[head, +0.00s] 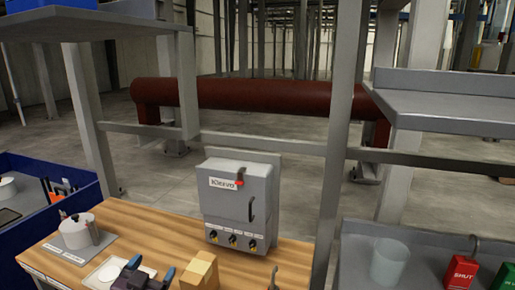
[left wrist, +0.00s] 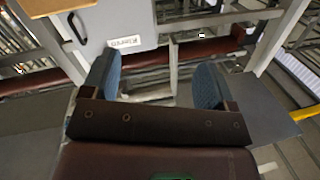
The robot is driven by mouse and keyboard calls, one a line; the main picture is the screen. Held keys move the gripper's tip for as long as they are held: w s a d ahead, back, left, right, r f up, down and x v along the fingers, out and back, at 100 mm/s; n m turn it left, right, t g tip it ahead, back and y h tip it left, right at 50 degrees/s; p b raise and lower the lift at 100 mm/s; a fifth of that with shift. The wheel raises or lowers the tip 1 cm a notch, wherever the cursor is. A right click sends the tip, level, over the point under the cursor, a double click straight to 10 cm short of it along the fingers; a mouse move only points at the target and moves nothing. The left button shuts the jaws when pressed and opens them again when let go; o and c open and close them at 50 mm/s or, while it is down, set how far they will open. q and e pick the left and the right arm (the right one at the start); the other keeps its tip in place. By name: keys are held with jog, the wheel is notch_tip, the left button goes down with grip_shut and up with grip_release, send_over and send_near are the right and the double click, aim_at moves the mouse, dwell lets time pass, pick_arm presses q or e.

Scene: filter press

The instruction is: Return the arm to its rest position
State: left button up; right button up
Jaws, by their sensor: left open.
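My left gripper (head: 151,269) shows at the bottom edge of the head view, low over the front of the wooden bench (head: 150,235). Its two blue fingertips stand apart with nothing between them. The left wrist view also shows the gripper (left wrist: 156,82) open and empty. The grey control box (head: 237,205), with a label, a black handle and several knobs, stands behind and to the right of the gripper. The box also shows upside down in the left wrist view (left wrist: 115,20), apart from the fingers. My right gripper is not in view.
A yellow-tan block (head: 201,270) sits just right of the gripper. A blue bin (head: 70,165) stands far left. At right, a grey tray holds a clear cup (head: 388,262) and a red SHUT tag (head: 460,272).

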pick_arm(q)
jog(key=s+a+f+n+g+y, duration=0.1)
jog(key=s+f+g, duration=0.1)
jog(key=s+f, duration=0.8)
jog(key=s+a+f+n+g+y, duration=0.1)
jog(key=s+a+f+n+g, duration=0.1)
jog(key=s+f, duration=0.9)
jog(key=shift+s+n+g+y, duration=0.3)
jog(key=shift+s+g, duration=0.5)
jog(key=shift+s, duration=0.25)
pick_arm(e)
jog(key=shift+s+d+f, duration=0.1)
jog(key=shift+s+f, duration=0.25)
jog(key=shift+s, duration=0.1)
pick_arm(q)
jog(key=shift+a, duration=0.1)
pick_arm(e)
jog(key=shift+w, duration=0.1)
pick_arm(q)
jog(key=shift+f, duration=0.1)
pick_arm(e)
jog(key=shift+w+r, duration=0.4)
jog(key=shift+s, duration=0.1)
